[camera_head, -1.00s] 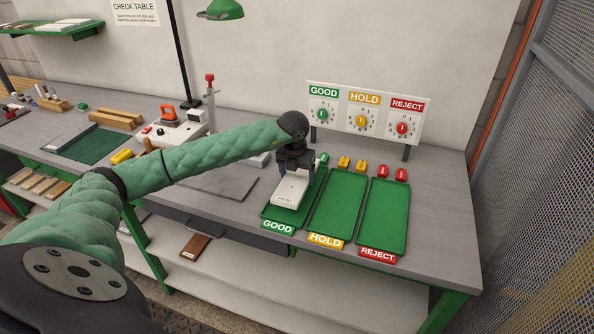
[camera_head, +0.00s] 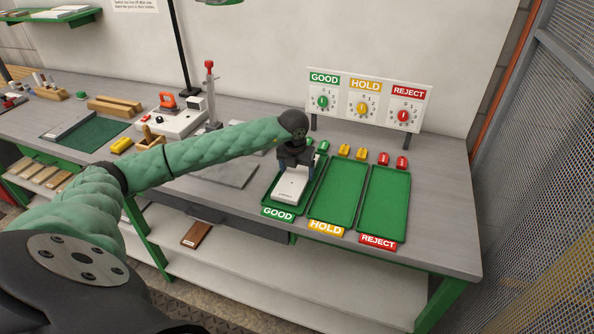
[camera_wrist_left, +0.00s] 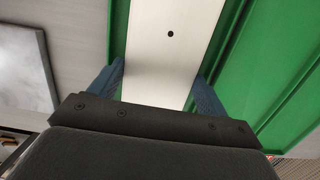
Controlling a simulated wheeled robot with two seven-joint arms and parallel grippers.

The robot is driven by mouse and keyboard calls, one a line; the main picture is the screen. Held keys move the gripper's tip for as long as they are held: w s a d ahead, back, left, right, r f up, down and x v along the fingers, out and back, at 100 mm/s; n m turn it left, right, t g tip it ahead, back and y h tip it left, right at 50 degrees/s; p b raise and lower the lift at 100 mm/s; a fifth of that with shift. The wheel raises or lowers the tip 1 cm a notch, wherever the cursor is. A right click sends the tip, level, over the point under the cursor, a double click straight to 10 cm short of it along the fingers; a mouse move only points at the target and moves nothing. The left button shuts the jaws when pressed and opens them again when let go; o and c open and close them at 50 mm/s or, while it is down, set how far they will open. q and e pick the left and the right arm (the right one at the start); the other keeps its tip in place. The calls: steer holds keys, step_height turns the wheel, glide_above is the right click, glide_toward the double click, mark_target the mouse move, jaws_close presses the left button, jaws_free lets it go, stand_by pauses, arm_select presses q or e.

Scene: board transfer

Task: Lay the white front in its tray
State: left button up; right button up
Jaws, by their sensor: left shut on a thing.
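In the left wrist view the white front (camera_wrist_left: 170,50) runs between the two blue fingers (camera_wrist_left: 160,88), with the green tray floor on both sides. I cannot tell whether the board touches the tray floor. My right gripper is not in view.
The HOLD tray (camera_head: 338,197) and REJECT tray (camera_head: 384,200) stand empty to the right. Yellow and red blocks sit behind them, below a dial board (camera_head: 365,101). A grey plate (camera_head: 228,174) lies left of the GOOD tray. A mesh wall (camera_head: 535,180) bounds the right.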

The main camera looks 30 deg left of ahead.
arm_select(q)
steer(key=shift+f+b, duration=0.25)
steer(key=shift+b, duration=0.15)
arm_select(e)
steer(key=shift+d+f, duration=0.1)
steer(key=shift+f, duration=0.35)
arm_select(q)
steer(key=o, duration=1.2)
steer(key=shift+c, duration=0.2)
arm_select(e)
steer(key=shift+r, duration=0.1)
arm_select(q)
steer(key=r+b, duration=0.1)
steer(key=r, duration=0.1)
steer(key=r+b, duration=0.1)
steer(key=r, duration=0.1)
steer(key=s+r, duration=0.1)
steer(key=r, duration=0.2)
steer(key=shift+d+b, duration=0.15)
steer(key=shift+b, duration=0.25)
steer(key=shift+s+r, duration=0.1)
steer(key=shift+r, duration=0.25)
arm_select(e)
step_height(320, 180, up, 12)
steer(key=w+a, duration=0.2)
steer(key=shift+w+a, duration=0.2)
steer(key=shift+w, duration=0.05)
